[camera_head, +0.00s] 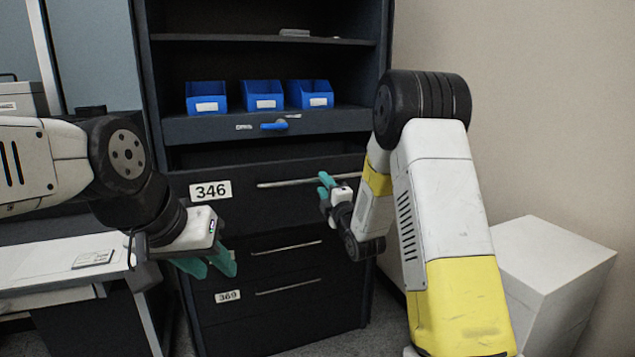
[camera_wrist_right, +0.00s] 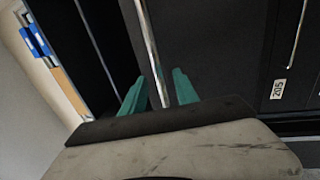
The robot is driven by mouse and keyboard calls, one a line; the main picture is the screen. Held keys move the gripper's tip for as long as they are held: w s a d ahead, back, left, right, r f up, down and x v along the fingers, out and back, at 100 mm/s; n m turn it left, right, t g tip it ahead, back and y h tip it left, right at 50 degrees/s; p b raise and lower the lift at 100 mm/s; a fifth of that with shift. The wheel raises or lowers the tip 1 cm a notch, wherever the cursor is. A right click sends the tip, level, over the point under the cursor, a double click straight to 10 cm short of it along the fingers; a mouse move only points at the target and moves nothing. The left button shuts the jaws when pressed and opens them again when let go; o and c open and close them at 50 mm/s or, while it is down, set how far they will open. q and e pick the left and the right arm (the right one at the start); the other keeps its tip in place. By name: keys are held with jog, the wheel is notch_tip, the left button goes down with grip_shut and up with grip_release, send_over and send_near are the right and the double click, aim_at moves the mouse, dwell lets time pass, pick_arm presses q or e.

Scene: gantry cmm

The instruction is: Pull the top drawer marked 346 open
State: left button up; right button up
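The drawer marked 346 (camera_head: 235,210) is a wide dark front with a white label (camera_head: 210,190) and a long silver bar handle (camera_head: 285,183). A dark gap shows above its top edge; I cannot tell how far out it stands. My right gripper (camera_head: 325,184) is at the right part of this handle. In the right wrist view, its two teal fingers (camera_wrist_right: 160,85) are apart, one on each side of the bar (camera_wrist_right: 150,45), with small gaps visible. My left gripper (camera_head: 207,263) is open and empty, in front of the lower left of the cabinet.
Lower drawers, one marked 369 (camera_head: 228,296), are below. Above are a pull-out shelf with a blue handle (camera_head: 274,126) and three blue bins (camera_head: 263,95). A white box (camera_head: 550,280) stands at the right. A white table (camera_head: 60,265) is at the left.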

jog(key=v, duration=0.4)
jog(key=shift+d, duration=0.1)
jog(key=s+d+r+m+g+h, duration=0.2)
jog(key=s+d+r+m+g, duration=0.1)
jog(key=s+m, duration=0.25)
jog(key=s+d+r+m+g+h, duration=0.2)
jog(key=s+d+m+g, duration=0.1)
jog(key=s+m, duration=0.3)
jog(key=s+f+m+g, duration=0.1)
jog(key=s+m+g, duration=0.6)
jog(key=s, duration=1.8)
jog(key=shift+d+f+m, duration=0.35)
jog(key=shift+m, duration=0.9)
